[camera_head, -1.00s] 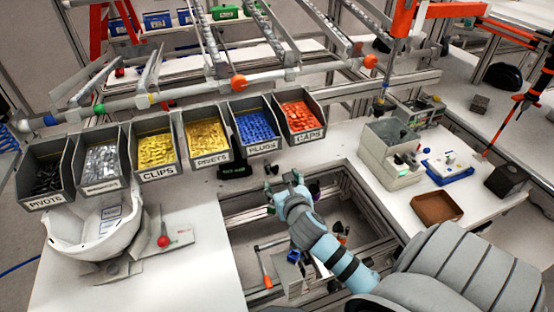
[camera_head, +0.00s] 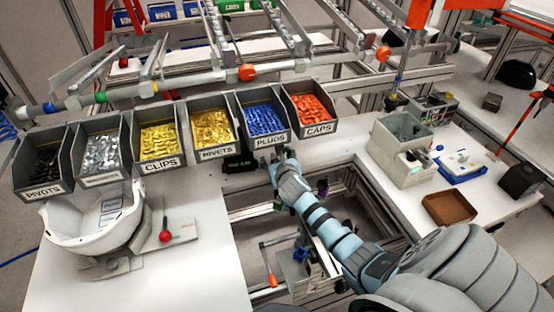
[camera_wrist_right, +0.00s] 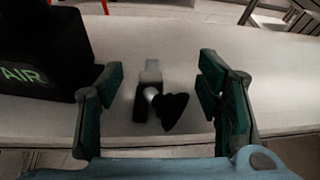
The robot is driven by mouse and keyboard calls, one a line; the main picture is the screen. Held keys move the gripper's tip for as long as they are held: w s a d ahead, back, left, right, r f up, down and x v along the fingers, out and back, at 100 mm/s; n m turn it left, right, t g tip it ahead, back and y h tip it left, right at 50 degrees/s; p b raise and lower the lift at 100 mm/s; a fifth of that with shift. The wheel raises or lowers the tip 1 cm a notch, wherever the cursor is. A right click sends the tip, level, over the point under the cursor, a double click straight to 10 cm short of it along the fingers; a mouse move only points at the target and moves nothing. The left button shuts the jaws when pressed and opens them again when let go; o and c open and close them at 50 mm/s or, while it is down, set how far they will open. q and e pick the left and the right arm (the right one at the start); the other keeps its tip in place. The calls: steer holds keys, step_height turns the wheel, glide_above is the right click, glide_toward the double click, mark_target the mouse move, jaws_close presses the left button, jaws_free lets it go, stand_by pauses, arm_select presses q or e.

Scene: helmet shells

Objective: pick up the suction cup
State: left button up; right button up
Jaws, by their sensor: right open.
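In the right wrist view, a small piece with a black cone-shaped cup (camera_wrist_right: 172,110) and a short metallic and dark body lies on the pale table; it looks like the suction cup. My right gripper (camera_wrist_right: 158,84) is open, with its two dark green fingers to the left and right of this piece, and neither finger appears to touch it. In the head view my right gripper (camera_head: 281,160) is at the table edge below the plugs bin, and I cannot make out the suction cup there. My left gripper is not in view.
A black box marked AIR (camera_wrist_right: 38,55) stands close left of the fingers. The plugs bin (camera_head: 270,141) and caps bin (camera_head: 319,129) stand just beyond the gripper. A white helmet shell (camera_head: 92,222) sits at left. An opening in the table lies under my arm.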

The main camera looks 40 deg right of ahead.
steer(key=shift+s, duration=0.1)
steer(key=shift+r, duration=0.1)
steer(key=shift+c, duration=1.2)
steer(key=c, duration=1)
steer(key=shift+s+a+p, duration=0.2)
steer(key=shift+s+p, duration=0.35)
steer(key=shift+s, duration=0.4)
steer(key=o, duration=1.2)
steer(key=shift+w, duration=0.2)
steer(key=shift+o, duration=0.2)
steer(key=shift+s, duration=0.1)
steer(key=v, duration=1.2)
steer(key=shift+a, duration=0.1)
